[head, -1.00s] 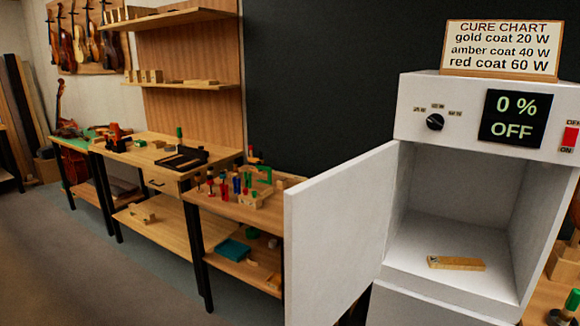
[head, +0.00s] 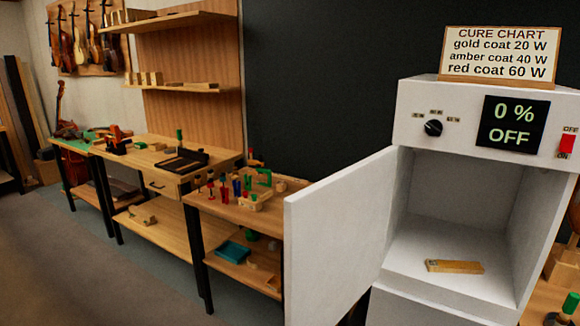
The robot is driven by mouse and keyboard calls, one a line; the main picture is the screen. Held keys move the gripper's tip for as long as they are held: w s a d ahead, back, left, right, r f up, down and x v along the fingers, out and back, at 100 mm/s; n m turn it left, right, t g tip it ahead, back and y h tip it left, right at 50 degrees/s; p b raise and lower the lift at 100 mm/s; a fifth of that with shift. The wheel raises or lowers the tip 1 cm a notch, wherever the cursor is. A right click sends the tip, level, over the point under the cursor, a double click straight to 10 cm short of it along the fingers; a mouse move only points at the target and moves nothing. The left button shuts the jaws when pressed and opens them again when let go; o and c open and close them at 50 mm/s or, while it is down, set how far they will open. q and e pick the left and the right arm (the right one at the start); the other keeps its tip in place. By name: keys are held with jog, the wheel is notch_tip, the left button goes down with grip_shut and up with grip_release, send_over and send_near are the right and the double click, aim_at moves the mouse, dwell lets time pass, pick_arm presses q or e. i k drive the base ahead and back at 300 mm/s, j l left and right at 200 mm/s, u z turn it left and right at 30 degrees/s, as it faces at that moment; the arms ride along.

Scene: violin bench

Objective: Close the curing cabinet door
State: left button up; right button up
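The white curing cabinet (head: 410,115) stands at the right of the head view. Its door (head: 335,240) is hinged on the left side of the opening and stands wide open, swung out to the left. A small wooden piece (head: 455,267) lies on the cabinet floor inside. The display (head: 512,123) reads 0 % and OFF. A dark knob (head: 433,128) and a red switch (head: 567,142) are on the front panel. Neither of my grippers is in view.
A cure chart sign (head: 499,54) stands on top of the cabinet. Workbenches (head: 160,160) with tools and clamps run along the wall to the left. Violins (head: 80,42) hang at the back left. The floor (head: 60,260) at the front left is clear.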

aim_at(335, 227)
jog(key=i+j+z, duration=0.15)
jog(key=z, duration=0.95)
jog(key=i+j+z, duration=0.3)
jog(key=j, duration=0.25)
jog(key=j+z, duration=0.35)
jog(key=j, duration=0.25)
jog(key=j+z, duration=0.3)
jog(key=j, duration=0.35)
jog(key=i, duration=0.05)
